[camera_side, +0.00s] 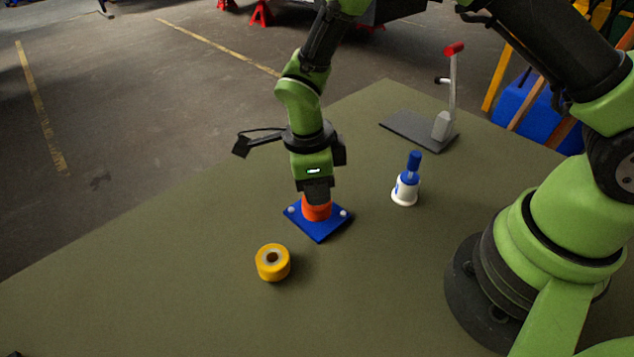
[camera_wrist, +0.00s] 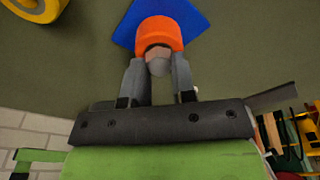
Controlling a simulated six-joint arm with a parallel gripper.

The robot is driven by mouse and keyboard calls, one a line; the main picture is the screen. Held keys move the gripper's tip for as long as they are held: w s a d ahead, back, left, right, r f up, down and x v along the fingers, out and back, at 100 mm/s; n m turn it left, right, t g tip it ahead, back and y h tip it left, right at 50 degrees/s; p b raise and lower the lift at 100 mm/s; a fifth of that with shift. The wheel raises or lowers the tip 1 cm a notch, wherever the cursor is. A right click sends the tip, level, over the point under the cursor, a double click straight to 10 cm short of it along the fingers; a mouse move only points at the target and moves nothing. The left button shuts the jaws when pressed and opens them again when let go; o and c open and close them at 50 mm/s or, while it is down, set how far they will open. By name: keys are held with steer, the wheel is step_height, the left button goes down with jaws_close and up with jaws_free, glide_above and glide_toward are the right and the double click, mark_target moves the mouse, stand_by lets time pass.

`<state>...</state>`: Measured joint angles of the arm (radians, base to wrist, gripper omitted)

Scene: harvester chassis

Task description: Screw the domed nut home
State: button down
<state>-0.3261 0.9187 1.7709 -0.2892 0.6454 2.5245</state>
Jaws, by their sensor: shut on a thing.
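The domed nut (camera_wrist: 158,62) is a small grey piece with flat faces, seen between my fingertips in the wrist view. My gripper (camera_wrist: 157,75) points down and is shut on it. The nut sits at the top of a round orange post (camera_side: 317,210), which also shows in the wrist view (camera_wrist: 158,33). The post stands on a blue square plate (camera_side: 320,230) with pale round heads at its corners. In the side view my gripper (camera_side: 317,192) is directly above the post and hides the nut. Any thread under the nut is hidden, so I cannot tell how far down it sits.
A yellow roll (camera_side: 272,263) lies in front and to the left of the plate. A white and blue bottle (camera_side: 405,187) stands to the right. A grey base plate (camera_side: 408,128) with a red-topped lever (camera_side: 452,75) stands behind. The green tabletop (camera_side: 180,240) is clear at left.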

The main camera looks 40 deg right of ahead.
steer(key=m, duration=0.5)
steer(key=c, duration=1.1)
jaws_free()
steer(key=shift+c, duration=0.2)
steer(key=n, duration=0.4)
steer(key=shift+n, duration=0.5)
